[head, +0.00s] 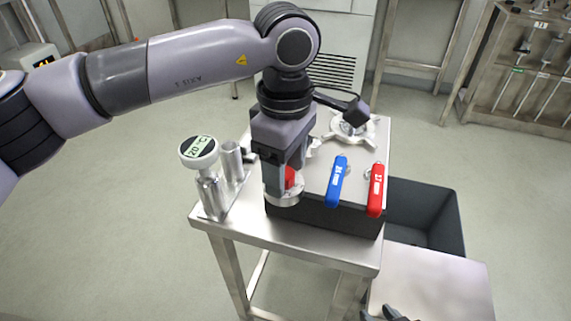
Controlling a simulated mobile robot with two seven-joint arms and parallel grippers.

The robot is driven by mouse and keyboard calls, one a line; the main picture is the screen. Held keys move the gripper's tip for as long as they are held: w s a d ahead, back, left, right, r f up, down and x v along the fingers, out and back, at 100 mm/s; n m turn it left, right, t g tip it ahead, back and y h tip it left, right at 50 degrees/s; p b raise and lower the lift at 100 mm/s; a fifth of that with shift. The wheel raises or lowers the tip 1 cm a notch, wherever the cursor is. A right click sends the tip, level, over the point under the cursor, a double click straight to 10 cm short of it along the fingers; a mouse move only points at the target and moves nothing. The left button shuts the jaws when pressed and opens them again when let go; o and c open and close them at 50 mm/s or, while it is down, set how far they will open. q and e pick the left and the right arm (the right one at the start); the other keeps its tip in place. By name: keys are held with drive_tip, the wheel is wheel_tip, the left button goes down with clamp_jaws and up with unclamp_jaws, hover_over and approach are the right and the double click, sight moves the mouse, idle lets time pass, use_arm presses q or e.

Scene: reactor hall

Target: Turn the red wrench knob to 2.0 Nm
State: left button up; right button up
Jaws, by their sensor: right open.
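The red wrench (376,190) lies on the dark box with a pale top (313,200), right of the blue wrench (336,182). Its small display is too small to read surely. My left gripper (284,188) points down over the box's front left corner, at a round silver piece (285,199). A red part (290,178) shows beside its fingers; I cannot tell whether the fingers touch or grip it. My arm and fingers hide part of this spot. My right gripper (394,314) is only partly visible at the bottom edge, open, far from the wrenches.
A thermometer-like gauge (198,150) reading about 20 °C stands on a metal holder (216,197) at the table's left. A silver star-shaped handwheel (350,128) is at the back of the box. A dark bin (425,215) and a pale surface (435,285) lie to the right.

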sight(286, 174)
use_arm(q)
drive_tip(key=shift+r+p, duration=0.35)
drive_tip(key=shift+r, duration=3.25)
drive_tip(key=shift+s+f, duration=0.1)
